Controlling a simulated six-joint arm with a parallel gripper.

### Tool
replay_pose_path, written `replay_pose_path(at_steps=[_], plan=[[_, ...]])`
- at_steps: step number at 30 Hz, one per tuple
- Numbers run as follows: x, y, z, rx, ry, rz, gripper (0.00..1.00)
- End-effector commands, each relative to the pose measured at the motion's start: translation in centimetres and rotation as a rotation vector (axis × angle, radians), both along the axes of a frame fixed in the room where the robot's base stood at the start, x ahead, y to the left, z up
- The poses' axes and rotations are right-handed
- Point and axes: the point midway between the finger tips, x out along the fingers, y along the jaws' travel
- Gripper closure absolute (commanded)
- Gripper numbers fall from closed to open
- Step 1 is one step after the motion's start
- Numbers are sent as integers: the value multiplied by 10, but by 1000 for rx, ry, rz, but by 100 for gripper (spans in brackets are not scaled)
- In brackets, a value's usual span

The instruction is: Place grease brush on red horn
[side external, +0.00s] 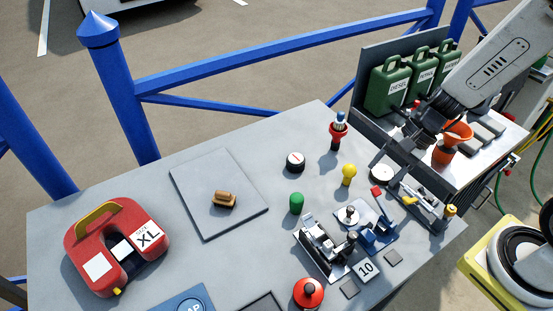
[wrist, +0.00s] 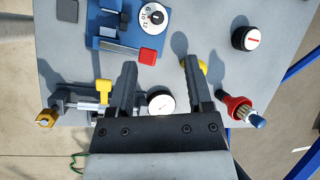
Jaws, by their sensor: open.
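A small upright piece with a blue top and pale bristle-like middle, seemingly the grease brush (side external: 339,117), stands in a red flared cup on a dark stem, seemingly the red horn (side external: 338,130). In the wrist view the brush (wrist: 255,120) and red cup (wrist: 234,104) are right of the fingers. Whether the brush rests inside the cup or on its rim cannot be told. My gripper (side external: 382,162) is open and empty, apart from both. In the wrist view its fingers (wrist: 160,63) are spread, the right one partly covering a yellow knob (wrist: 204,66).
A white dial (wrist: 161,101) lies between the fingers in the wrist view. A black round gauge (side external: 295,162), green knob (side external: 296,203) and metal fixtures (side external: 325,247) stand nearby. Green canisters (side external: 388,85) and an orange funnel (side external: 455,135) are behind. The flat panel (side external: 195,185) holds a wooden block.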

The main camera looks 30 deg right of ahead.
Motion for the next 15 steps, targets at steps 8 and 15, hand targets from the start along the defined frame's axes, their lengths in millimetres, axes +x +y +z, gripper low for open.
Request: replay_pose_path(at_steps=[8, 15], plan=[[-19, -13, 5, -271, -123, 421, 35], [-18, -26, 15, -489, -261, 772, 35]])
